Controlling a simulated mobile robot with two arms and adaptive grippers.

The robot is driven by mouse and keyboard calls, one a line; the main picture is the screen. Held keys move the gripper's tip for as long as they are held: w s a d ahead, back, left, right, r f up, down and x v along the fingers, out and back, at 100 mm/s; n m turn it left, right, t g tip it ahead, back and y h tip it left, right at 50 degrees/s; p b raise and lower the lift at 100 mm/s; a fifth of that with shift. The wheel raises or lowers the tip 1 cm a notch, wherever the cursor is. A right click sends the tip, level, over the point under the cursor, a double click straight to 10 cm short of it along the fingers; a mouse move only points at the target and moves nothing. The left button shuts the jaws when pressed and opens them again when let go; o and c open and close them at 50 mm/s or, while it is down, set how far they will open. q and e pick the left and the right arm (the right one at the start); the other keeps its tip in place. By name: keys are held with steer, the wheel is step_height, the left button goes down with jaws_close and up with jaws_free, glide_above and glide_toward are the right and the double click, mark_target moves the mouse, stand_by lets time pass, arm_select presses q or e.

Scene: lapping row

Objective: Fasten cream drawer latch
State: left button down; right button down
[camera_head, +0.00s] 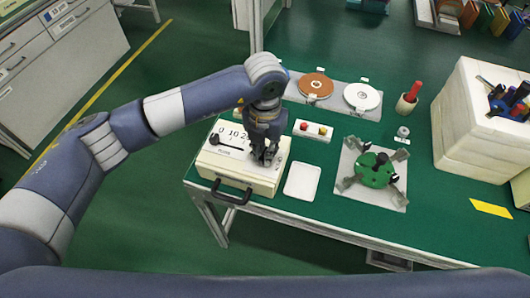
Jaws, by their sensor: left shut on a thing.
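A cream drawer unit (215,161) stands at the front left corner of the green-topped table, with a black bar handle (231,194) on its front. Its top bears dark number markings and a thin dark line. My left gripper (265,160) points down at the right part of the unit's top. Its fingers are shut on a small part there, which I take to be the drawer latch; the fingers hide most of it, so its position cannot be told. My right gripper is not in view.
A white tray (302,181) lies right of the unit, and a button box (313,130) behind it. A green fixture (376,171) sits on a grey mat. Two discs (316,86) lie at the back. A large cream block (468,130) with tools stands right. A red-handled tool cup (406,104) is behind.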

arm_select(q)
steer(key=shift+n+b, duration=0.35)
steer(key=shift+n, duration=0.55)
steer(key=shift+r, duration=0.1)
steer(key=c, duration=1.6)
jaws_free()
steer(key=shift+o, duration=0.2)
step_height(320, 180, up, 12)
